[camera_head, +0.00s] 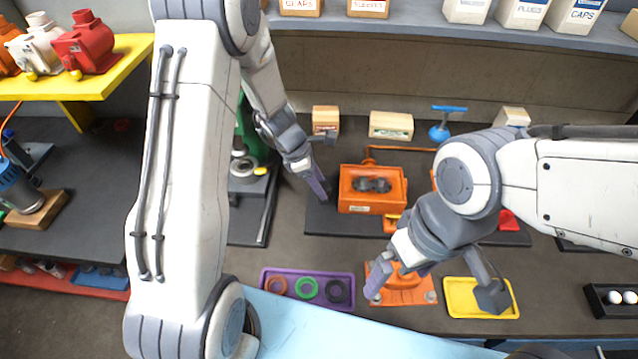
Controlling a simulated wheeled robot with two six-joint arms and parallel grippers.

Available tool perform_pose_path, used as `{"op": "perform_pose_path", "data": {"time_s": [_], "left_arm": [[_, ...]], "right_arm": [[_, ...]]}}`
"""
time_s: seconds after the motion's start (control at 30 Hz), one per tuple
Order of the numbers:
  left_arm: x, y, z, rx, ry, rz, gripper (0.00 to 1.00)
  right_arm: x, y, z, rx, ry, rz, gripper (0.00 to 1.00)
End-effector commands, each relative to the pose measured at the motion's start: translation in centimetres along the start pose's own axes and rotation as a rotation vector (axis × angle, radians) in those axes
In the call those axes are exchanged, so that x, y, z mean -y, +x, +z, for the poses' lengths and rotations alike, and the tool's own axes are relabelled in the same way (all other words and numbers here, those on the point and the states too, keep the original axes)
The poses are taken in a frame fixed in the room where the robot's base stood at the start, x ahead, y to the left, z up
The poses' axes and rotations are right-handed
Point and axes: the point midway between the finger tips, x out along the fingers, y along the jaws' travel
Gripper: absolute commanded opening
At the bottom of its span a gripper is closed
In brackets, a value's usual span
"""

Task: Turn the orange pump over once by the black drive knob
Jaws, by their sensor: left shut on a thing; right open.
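The orange pump (358,202) is a box-shaped body on a dark mat in the middle of the bench, with dark round parts on top. My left gripper (322,163) reaches down just left of the pump, its fingers beside the pump's left side. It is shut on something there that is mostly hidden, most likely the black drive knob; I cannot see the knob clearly. My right gripper (434,288) is open and empty. It hangs in front of the pump, above an orange plate (405,297) and the yellow tray.
A purple tray (345,279) with coloured rings and a yellow tray (465,312) lie at the front. Small boxes (390,125) and a blue-handled valve (440,130) stand behind the pump. A yellow shelf (115,62) at left holds motors. A black tray (600,312) holds white balls.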

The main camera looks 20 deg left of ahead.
Motion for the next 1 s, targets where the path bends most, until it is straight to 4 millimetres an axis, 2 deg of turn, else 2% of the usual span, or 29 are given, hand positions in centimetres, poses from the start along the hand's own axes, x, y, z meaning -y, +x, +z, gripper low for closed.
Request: {"op": "perform_pose_path", "data": {"time_s": [0.6,1.0], "left_arm": [[0.6,0.2,0.1,0.000,-0.538,0.224,0.00],[0.8,0.2,0.4,0.001,-0.879,0.364,0.00]], "right_arm": [[-0.2,2.8,0.1,0.000,-0.002,0.000,1.00],[-0.3,3.6,0.2,0.000,-0.002,0.000,1.00]]}}
